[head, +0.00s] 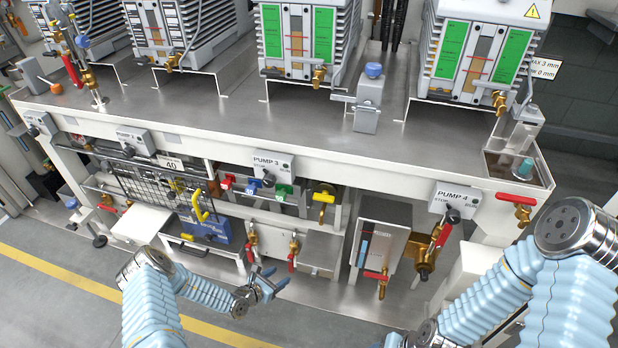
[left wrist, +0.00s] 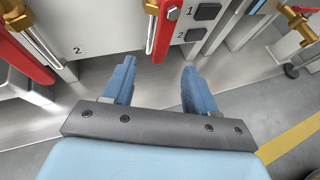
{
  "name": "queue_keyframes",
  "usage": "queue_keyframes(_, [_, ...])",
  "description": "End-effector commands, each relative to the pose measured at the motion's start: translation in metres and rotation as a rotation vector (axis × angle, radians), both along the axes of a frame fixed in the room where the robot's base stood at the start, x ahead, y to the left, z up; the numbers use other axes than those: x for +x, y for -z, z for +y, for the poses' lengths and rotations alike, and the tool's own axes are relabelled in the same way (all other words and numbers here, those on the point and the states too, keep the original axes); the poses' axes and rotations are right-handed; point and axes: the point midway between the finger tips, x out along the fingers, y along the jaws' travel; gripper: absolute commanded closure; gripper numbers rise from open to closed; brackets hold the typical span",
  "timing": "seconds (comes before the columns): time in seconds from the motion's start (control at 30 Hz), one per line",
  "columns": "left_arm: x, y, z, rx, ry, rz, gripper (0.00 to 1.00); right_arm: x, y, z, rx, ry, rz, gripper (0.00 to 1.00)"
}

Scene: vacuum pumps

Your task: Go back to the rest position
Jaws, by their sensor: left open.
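My left gripper (head: 270,284) is in front of the lower part of the pump bench, at the middle left of the head view. In the left wrist view its two blue fingers (left wrist: 158,88) stand apart with nothing between them. A red-handled valve (left wrist: 162,25) is just beyond the fingertips, apart from them. A larger red handle (left wrist: 22,55) shows at the left of that view. My right arm (head: 500,285) comes in at the lower right of the head view, and its gripper is not visible.
The pump bench (head: 330,137) spans the view with several finned pumps on top. The PUMP 4 switch box (head: 454,200) and a red-handled valve (head: 516,200) are near my right arm. A blue box (head: 208,228) sits on the lower left. Grey floor (head: 60,285) with a yellow line is clear.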

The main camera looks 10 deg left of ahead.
Motion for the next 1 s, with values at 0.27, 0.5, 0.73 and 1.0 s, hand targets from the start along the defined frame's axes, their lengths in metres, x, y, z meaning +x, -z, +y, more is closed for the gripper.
queue_keyframes(0.27, [-0.015, -0.015, -0.045, 0.017, 0.207, 0.017, 0.43, 0.0, -0.001, 0.001, 0.003, -0.005, 0.001, 0.45])
queue_keyframes(0.5, [-0.149, -0.062, -0.151, 0.312, 1.131, 0.068, 0.43, 0.0, 0.0, 0.001, 0.003, -0.005, 0.001, 0.45])
queue_keyframes(0.73, [-0.225, -0.105, -0.132, 0.901, 1.812, -0.165, 0.43, 0.0, 0.0, 0.001, 0.003, -0.005, 0.001, 0.45])
queue_keyframes(1.0, [-0.228, -0.152, -0.142, 1.269, 2.007, -0.566, 0.43, 0.0, 0.0, 0.001, 0.003, -0.005, 0.001, 0.45])
